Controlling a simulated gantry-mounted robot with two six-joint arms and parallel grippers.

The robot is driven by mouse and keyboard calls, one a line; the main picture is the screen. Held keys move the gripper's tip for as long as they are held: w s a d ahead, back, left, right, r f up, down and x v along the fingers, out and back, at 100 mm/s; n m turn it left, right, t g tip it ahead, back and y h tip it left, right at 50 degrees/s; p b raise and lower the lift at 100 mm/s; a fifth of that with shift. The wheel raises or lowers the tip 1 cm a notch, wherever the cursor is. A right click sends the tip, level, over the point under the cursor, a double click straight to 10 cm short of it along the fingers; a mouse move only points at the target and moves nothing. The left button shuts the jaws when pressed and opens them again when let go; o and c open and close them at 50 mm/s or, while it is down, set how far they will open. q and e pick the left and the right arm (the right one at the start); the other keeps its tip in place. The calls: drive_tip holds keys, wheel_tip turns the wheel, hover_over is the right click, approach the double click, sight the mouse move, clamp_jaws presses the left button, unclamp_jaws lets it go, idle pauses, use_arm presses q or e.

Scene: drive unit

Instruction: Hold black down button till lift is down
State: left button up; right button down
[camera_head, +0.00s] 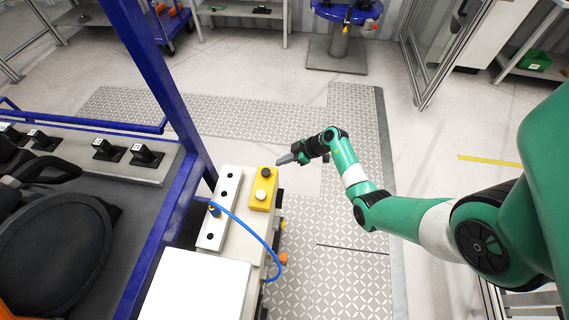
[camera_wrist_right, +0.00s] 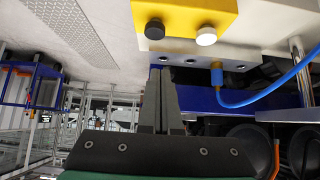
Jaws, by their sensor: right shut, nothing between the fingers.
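A yellow button box (camera_head: 262,203) sits on the edge of a pale cabinet in the head view. Its black button (camera_head: 266,173) is at the far end, with a white button (camera_head: 261,195) nearer me. My right gripper (camera_head: 280,161) is shut and empty, just to the right of and beyond the black button, with its fingers pointing left. In the right wrist view, the yellow box (camera_wrist_right: 200,14) is at the top. The black button (camera_wrist_right: 154,29) shows above my shut fingertips (camera_wrist_right: 160,72), with a visible gap between them. My left gripper is out of view.
A white panel (camera_head: 226,190) with a blue cable (camera_head: 245,225) stands left of the button box. A blue frame (camera_head: 155,75) rises left of it, beside a dark machine (camera_head: 60,240). The patterned floor (camera_head: 310,222) to the right is open.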

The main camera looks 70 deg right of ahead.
sight(264, 174)
drive_tip(key=b+x, duration=0.4)
drive_tip(key=x, duration=0.2)
drive_tip(key=shift+f, duration=0.4)
wheel_tip(264, 174, down, 2)
drive_tip(key=shift+w+f+b, duration=0.15)
drive_tip(key=shift+f+b, duration=0.05)
drive_tip(key=shift+b, duration=0.7)
drive_tip(key=shift+f+b, duration=0.35)
drive_tip(key=shift+f, duration=0.2)
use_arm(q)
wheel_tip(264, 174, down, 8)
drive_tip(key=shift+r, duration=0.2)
